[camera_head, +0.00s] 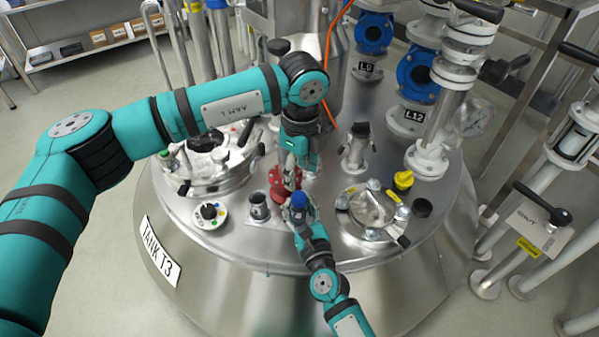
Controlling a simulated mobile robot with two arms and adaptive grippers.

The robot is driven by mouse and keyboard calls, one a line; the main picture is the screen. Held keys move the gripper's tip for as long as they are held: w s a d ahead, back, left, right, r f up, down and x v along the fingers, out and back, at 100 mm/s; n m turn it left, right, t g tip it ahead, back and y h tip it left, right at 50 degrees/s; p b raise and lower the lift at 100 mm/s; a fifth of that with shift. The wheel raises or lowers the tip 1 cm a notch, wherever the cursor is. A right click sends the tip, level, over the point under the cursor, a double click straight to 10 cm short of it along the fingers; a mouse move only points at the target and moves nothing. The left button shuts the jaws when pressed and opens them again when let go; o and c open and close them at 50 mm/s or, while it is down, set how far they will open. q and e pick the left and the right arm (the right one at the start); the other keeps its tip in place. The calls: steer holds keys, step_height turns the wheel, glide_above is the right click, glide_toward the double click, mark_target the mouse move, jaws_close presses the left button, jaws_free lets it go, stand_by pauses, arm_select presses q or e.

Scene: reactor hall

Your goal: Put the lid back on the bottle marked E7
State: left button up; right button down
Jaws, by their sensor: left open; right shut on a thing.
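A small bottle with a blue top (299,200) is near the front middle of the tank top. My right gripper (299,215) is shut on it, coming in from below. The gripper hides most of the bottle's body, and no E7 mark is readable. I cannot tell if the blue part is a lid fully seated on the bottle. My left gripper (292,178) is open, pointing down just above and behind the blue top. I cannot tell if its fingers touch anything.
The steel tank top (330,250) is crowded. Beside the grippers are a red flanged fitting (279,184), a grey cup-like fitting (258,205) and a round dial with coloured buttons (210,213). A clamped hatch (370,210), a yellow knob (403,180) and a black cap (422,208) are to the right.

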mark_target(299, 196)
arm_select(q)
steer(key=shift+f, duration=0.15)
arm_select(e)
steer(key=shift+s+f, duration=0.15)
steer(key=shift+f, duration=0.25)
arm_select(q)
steer(key=shift+w+f, duration=0.2)
steer(key=shift+f, duration=3.7)
steer(key=shift+c, duration=0.3)
jaws_close()
steer(key=shift+o, duration=0.5)
jaws_free()
steer(key=shift+r, duration=0.1)
steer(key=shift+s+r, duration=0.15)
steer(key=shift+r, duration=2.05)
steer(key=o, duration=0.6)
steer(key=shift+c, duration=0.2)
